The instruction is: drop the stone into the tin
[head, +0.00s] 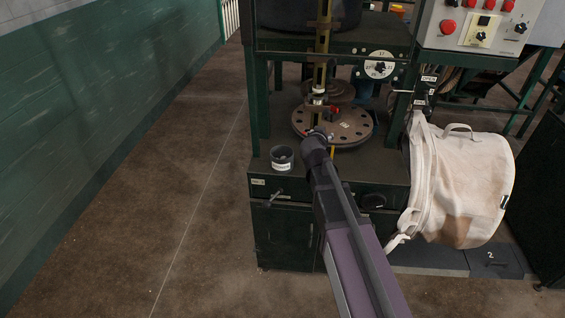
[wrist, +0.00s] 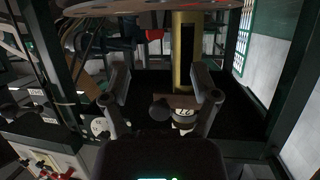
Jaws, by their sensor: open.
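The tin (head: 282,158) is a small dark open cup with a pale label, standing on the left front of the green machine's ledge. My gripper (head: 318,134) is to the right of the tin, in front of the round plate. In the wrist view, my gripper (wrist: 162,84) has its two fingers wide apart, with nothing clearly held. A dark rounded lump (wrist: 160,110) shows between and beyond the fingers; I cannot tell whether it is the stone. I cannot make out the stone in the head view.
A round plate with holes (head: 357,132) and a brass upright (head: 322,45) stand behind my gripper. A white bulk bag (head: 462,188) hangs at the right, and a control box (head: 482,22) is above it. Open floor (head: 170,190) lies left of the machine.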

